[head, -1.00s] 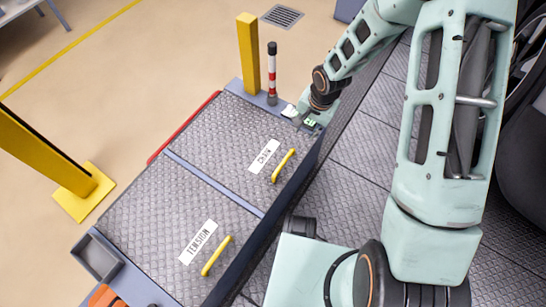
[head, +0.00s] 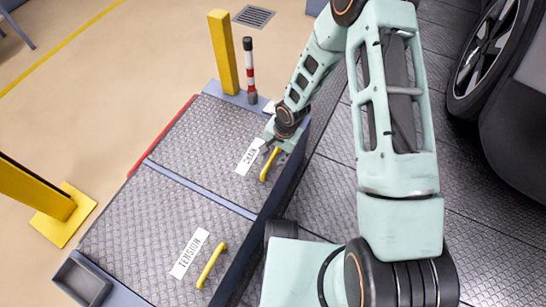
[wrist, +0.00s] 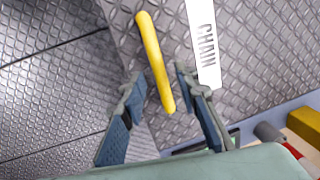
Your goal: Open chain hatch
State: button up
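The chain hatch (head: 192,133) is a grey diamond-plate lid, lying shut, with a white label reading CHAIN (head: 250,157) and a yellow bar handle (head: 270,165). In the wrist view the handle (wrist: 155,62) runs from upper left down to between my fingers, and the CHAIN label (wrist: 204,45) is to its right. My gripper (wrist: 158,88) is open, one padded finger on each side of the handle's near end. Neither finger visibly touches it. In the head view my gripper (head: 273,143) is over the handle's far end, its fingers partly hidden by my wrist.
The tension hatch (head: 145,225), with its own yellow handle (head: 211,265), lies shut nearer the camera. A yellow post (head: 223,52) and a red-and-white post (head: 249,72) stand beyond the chain hatch. A vehicle wheel (head: 487,60) is at the upper right.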

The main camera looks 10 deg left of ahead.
jog(key=shift+f, duration=0.3)
grip_shut()
dwell(0.3)
